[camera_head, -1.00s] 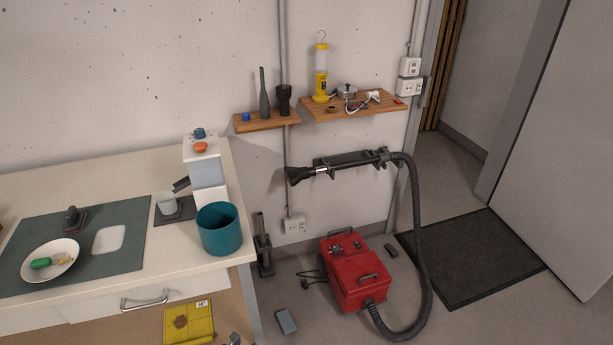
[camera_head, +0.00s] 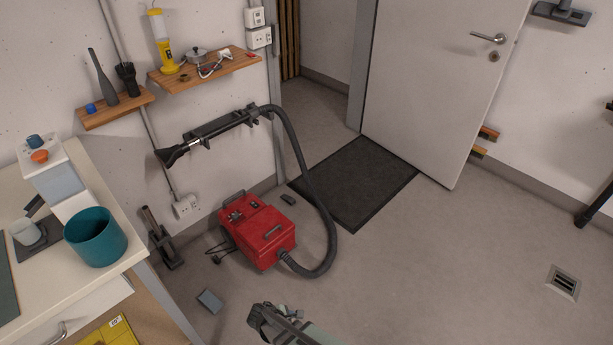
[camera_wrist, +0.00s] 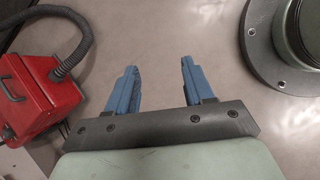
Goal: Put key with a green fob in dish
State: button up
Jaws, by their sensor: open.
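I do not make out a key with a green fob in the current views. The dish is not in them either; the left part of the workbench (camera_head: 25,180) is cut off by the picture edge. In the wrist view my gripper (camera_wrist: 158,68) is open, with two blue fingers wide apart and only bare floor between them. In the head view part of my gripper shows at the bottom edge, above the floor, right of the bench.
A red vacuum (camera_head: 262,238) with a hose stands by the wall; it also shows in the wrist view (camera_wrist: 35,95). A teal pot (camera_head: 96,238) stands at the bench edge. Wooden shelves (camera_head: 205,73) hold a yellow lantern (camera_head: 162,42) and small items. Floor at right is mostly clear.

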jog(key=s+d+m+g, duration=0.3)
jog(key=d+m, duration=0.2)
jog(key=d, duration=0.2)
jog(key=s+d+m+g, duration=0.2)
jog(key=s+d+m, duration=0.2)
jog(key=d, duration=0.3)
jog(key=s+d+r+m+g+y, duration=0.2)
jog(key=s+d+m+g+y, duration=0.2)
jog(key=s+d+m, duration=0.3)
jog(key=s+m+y, duration=0.1)
jog(key=s+m, duration=0.3)
jog(key=m, duration=0.1)
jog(key=shift+s+d+g+y, duration=0.3)
jog(key=shift+d, duration=0.1)
